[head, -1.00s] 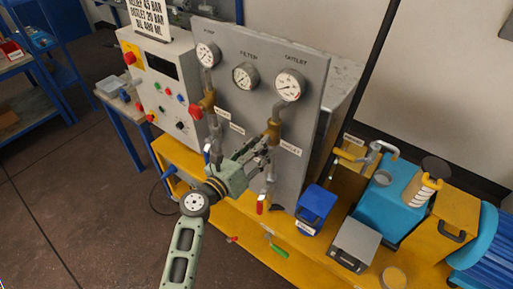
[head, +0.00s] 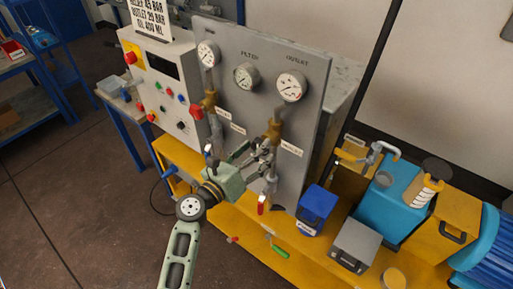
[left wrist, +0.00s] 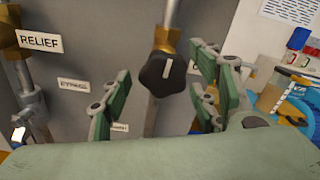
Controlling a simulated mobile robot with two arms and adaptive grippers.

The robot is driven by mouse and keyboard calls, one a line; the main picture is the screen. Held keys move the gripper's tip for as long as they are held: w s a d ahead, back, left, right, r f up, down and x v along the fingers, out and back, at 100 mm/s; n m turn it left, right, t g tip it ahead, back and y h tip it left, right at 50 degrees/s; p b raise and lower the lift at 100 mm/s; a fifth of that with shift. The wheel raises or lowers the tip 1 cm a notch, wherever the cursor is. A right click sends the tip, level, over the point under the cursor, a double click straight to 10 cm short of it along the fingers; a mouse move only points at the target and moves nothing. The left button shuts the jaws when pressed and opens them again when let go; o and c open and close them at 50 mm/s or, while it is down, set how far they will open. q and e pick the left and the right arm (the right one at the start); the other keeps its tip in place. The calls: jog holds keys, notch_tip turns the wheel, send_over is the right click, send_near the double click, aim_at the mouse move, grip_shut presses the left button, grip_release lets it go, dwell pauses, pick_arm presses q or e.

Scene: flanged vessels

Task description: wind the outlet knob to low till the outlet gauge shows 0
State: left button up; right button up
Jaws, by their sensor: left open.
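The outlet gauge (head: 291,86) is a round white dial at the upper right of the grey panel; its needle is too small to read surely. Below it a brass valve (head: 274,128) sits on a pipe beside the OUTLET label (head: 291,148). In the left wrist view a black lobed knob (left wrist: 160,72) with a white mark faces me on a brass fitting. My left gripper (head: 257,152) is open in front of this valve. In the left wrist view its green fingers stand left and right of the knob, apart from it as far as I can see. My right gripper is not in view.
The RELIEF label (left wrist: 39,42) and a pipe stand left of the knob. A red-handled valve (head: 262,205) is below my gripper. A blue box (head: 316,208) and a grey box (head: 355,245) stand on the yellow bench to the right.

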pick_arm(q)
jog(key=v, duration=1)
jog(key=shift+s+a, duration=0.25)
